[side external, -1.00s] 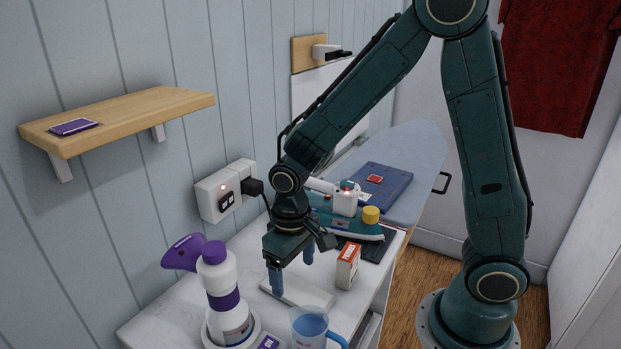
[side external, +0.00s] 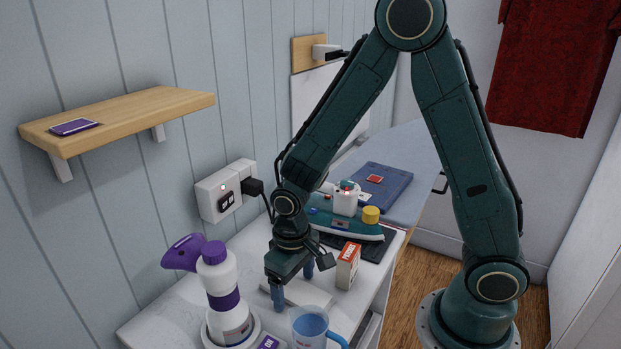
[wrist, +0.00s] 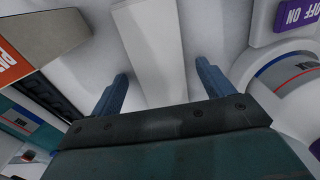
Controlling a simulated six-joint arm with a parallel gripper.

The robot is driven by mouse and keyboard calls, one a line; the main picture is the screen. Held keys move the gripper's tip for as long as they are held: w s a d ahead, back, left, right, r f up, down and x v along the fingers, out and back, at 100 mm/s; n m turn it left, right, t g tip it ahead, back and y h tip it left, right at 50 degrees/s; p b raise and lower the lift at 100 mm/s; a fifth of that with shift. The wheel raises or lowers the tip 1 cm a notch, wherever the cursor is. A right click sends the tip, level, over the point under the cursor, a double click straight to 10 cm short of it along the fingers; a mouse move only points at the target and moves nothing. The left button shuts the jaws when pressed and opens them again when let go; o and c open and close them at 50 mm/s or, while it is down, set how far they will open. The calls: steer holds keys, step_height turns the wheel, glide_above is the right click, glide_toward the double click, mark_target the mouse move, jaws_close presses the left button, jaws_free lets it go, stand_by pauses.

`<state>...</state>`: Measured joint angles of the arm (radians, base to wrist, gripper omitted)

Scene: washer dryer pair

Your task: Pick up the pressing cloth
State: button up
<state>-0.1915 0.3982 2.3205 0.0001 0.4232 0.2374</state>
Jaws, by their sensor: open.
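A pale, flat, oblong piece (side external: 316,296), which looks like the folded pressing cloth, lies on the white worktop. In the wrist view the pale piece (wrist: 150,40) runs between my two blue fingers, with a gap on each side. My gripper (side external: 292,290) points down over it, open and empty, with the fingertips low near the worktop. The wrist view shows my gripper (wrist: 161,70) with its fingers spread either side of the piece. In the side view the gripper hides part of the piece, and I cannot tell whether the fingertips touch the worktop.
An orange-and-white box (side external: 347,266) stands close right of the gripper. A blue jug (side external: 309,325) is in front, and a white-and-purple bottle (side external: 219,285) is at left. The iron (side external: 345,223) and a blue folded item (side external: 385,186) are behind. A socket box (side external: 220,190) is on the wall.

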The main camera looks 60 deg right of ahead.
mark_target(294, 289)
steer(key=c, duration=1.1)
steer(key=shift+r, duration=0.1)
step_height(294, 289, up, 20)
steer(key=shift+f, duration=0.1)
stand_by(0.6)
